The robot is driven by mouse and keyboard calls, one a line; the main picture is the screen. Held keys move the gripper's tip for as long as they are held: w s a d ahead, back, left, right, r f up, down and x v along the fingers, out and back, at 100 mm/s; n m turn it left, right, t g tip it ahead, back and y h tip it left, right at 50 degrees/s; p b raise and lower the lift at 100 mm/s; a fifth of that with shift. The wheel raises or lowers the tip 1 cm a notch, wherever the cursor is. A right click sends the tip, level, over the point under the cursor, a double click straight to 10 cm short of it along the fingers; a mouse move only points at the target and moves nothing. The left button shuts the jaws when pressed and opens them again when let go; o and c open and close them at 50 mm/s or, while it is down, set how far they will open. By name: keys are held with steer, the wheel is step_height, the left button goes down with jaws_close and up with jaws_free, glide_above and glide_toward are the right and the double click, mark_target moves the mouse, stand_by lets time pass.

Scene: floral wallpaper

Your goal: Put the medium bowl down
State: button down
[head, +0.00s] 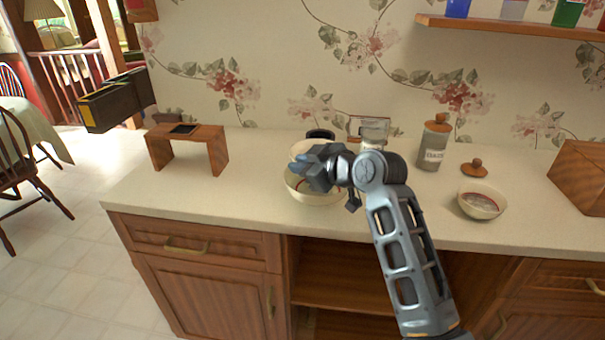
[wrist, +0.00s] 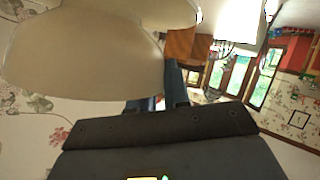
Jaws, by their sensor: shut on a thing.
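My gripper (head: 318,168) is over the counter and shut on a cream bowl, taken as the medium bowl (head: 302,147). Only part of its rim shows behind my gripper in the head view. In the wrist view the held bowl (wrist: 80,55) is large and close, beside my fingers (wrist: 172,88). A second cream bowl (head: 313,196) sits on the counter just below my gripper, its inside partly hidden by my gripper. It also shows in the wrist view (wrist: 165,10). I cannot tell whether the two bowls touch.
A small wooden stand (head: 216,150) is to the left on the counter (head: 250,190). A glass jar (head: 374,131) and a dark round item (head: 320,134) stand behind my gripper. A canister (head: 434,142), a wooden lid (head: 474,166), a small bowl (head: 481,204) and a wooden box (head: 580,175) are right.

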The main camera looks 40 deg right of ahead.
step_height(320, 180, down, 3)
steer(key=shift+r, duration=0.15)
steer(key=shift+f, duration=0.4)
steer(key=shift+f+b, duration=0.25)
steer(key=shift+b, duration=0.15)
steer(key=c, duration=1.4)
jaws_free()
steer(key=shift+o, duration=0.2)
